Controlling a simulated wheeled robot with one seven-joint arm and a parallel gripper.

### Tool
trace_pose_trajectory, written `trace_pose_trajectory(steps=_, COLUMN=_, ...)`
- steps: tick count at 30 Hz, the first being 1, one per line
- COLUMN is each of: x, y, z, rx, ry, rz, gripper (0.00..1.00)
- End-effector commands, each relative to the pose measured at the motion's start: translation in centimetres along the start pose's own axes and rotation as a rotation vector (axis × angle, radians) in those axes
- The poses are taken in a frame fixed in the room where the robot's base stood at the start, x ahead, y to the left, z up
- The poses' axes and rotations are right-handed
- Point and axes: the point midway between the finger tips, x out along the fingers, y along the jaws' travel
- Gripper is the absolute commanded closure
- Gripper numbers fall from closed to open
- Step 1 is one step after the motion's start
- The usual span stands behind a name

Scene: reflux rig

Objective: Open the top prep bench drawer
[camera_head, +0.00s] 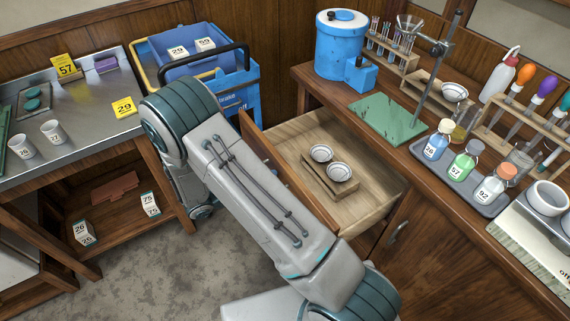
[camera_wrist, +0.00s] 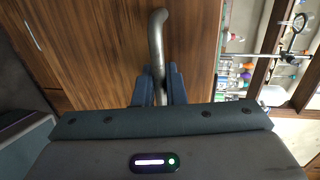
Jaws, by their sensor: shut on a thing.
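The top prep bench drawer (camera_head: 375,205) stands pulled out from the bench in the head view. Inside it, two small metal bowls (camera_head: 321,153) sit on a wooden holder. Its front panel (camera_head: 262,140) is partly hidden behind my arm. In the wrist view, my gripper (camera_wrist: 159,85) is shut on the drawer's curved metal handle (camera_wrist: 156,30), with dark fingers on both sides of it. The wooden drawer front (camera_wrist: 100,40) fills much of that view. My gripper is hidden in the head view.
The prep bench (camera_head: 420,160) carries a blue tank (camera_head: 340,45), a green mat (camera_head: 388,118), a tray of bottles (camera_head: 460,180) and racks. A blue cart (camera_head: 235,85) stands behind my arm. A steel-topped table (camera_head: 80,110) is at left. Grey floor is open between.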

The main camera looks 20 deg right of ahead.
Motion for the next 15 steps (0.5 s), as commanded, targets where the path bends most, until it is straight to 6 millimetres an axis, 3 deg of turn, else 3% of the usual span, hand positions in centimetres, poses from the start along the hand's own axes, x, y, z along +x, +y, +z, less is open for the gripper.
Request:
trace_pose_trajectory(steps=6, x=-2.4, y=0.5, z=0.0, rx=-0.001, ry=-0.001, rz=0.001, gripper=1.0)
trace_pose_trajectory(steps=15, x=-3.2, y=0.7, z=0.0, rx=0.0, ry=-0.001, rz=-0.001, gripper=1.0)
